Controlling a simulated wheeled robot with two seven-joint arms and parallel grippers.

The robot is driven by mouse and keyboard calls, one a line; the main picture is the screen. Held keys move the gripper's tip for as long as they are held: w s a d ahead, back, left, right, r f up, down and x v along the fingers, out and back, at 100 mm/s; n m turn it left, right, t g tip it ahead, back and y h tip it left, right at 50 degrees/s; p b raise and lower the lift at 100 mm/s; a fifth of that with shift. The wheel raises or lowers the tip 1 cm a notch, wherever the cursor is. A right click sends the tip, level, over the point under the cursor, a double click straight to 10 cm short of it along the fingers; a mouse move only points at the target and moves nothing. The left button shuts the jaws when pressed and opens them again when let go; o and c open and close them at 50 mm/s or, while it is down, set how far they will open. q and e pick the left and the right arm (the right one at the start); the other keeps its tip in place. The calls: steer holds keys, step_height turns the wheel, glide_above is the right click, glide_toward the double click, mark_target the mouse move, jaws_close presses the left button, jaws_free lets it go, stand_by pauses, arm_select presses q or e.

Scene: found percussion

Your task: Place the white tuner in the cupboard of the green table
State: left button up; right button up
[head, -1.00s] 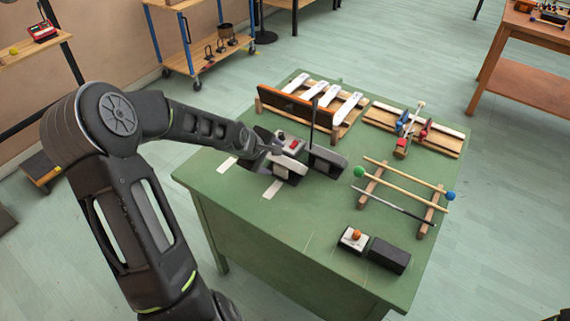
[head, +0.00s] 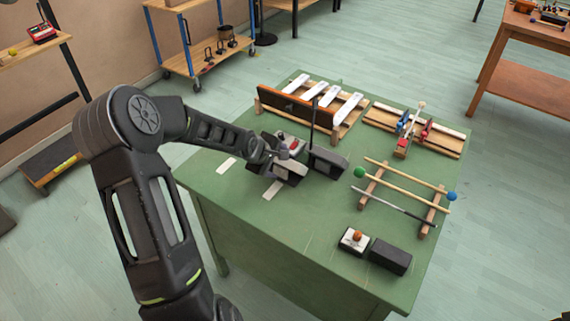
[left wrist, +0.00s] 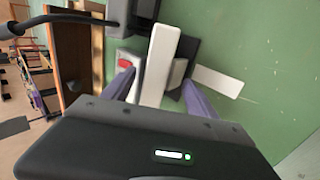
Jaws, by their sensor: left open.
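A long white bar, apparently the white tuner (left wrist: 160,60), shows in the left wrist view above a dark base with a grey block. My left gripper (head: 284,165) is low over the left part of the green table (head: 265,232). Its purple-grey fingers (left wrist: 158,92) are apart, one on each side of the white bar in the wrist view. I cannot tell whether they touch it. In the head view the gripper hides most of the tuner. No cupboard opening of the table shows. My right gripper is out of view.
A black box (head: 328,161) with an upright rod stands close beside the gripper. A red-topped pale device (left wrist: 126,66) is also close. The table's front middle is clear.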

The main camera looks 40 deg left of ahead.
arm_select(q)
steer(key=shift+c, duration=0.6)
jaws_close()
steer(key=shift+r, duration=0.1)
